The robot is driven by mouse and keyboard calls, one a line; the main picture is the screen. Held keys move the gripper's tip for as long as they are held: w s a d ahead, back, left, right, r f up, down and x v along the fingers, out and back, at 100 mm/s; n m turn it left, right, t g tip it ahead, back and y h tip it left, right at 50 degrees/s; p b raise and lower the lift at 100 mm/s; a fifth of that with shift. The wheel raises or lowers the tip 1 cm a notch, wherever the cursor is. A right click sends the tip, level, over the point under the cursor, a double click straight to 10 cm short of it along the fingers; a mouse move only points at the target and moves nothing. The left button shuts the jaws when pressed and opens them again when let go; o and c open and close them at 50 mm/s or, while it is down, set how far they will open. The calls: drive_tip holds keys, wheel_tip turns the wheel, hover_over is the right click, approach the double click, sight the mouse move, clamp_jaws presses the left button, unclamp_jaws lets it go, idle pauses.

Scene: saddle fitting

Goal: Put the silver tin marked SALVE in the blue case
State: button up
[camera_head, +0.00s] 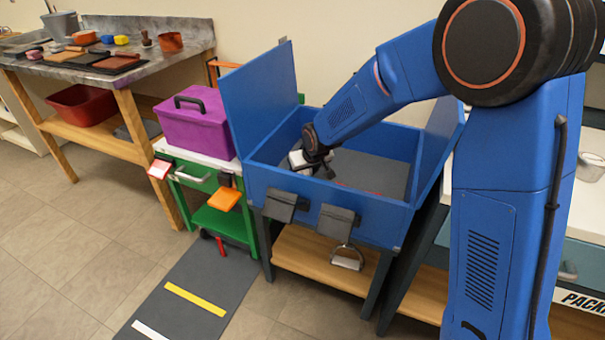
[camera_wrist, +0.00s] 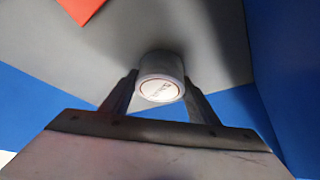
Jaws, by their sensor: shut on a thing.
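My gripper (camera_wrist: 160,82) is shut on a silver tin (camera_wrist: 159,72), one finger on each side of it. A pale round label with reddish marks shows on the tin, too small to read. In the head view my gripper (camera_head: 318,168) reaches down inside the open blue case (camera_head: 385,226), towards its left end. The tin cannot be made out there. In the wrist view the case's grey floor (camera_wrist: 100,50) lies beyond the tin, with blue walls (camera_wrist: 285,60) at the side. I cannot tell whether the tin touches the floor.
A red flat piece (camera_wrist: 80,8) lies on the case floor. Raised blue panels (camera_head: 262,100) flank the case. Dark pouches (camera_head: 337,224) hang on its front. A purple box (camera_head: 193,125) stands on a green cart at left. A workbench (camera_head: 110,75) with several items stands further left.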

drive_tip(key=shift+f, duration=0.15)
drive_tip(key=o, duration=1.2)
drive_tip(key=shift+c, duration=0.2)
drive_tip(key=shift+r, duration=0.35)
drive_tip(key=v, duration=1.1)
drive_tip(key=shift+s+r, duration=0.2)
drive_tip(key=shift+r, duration=0.1)
drive_tip(key=shift+d, duration=0.1)
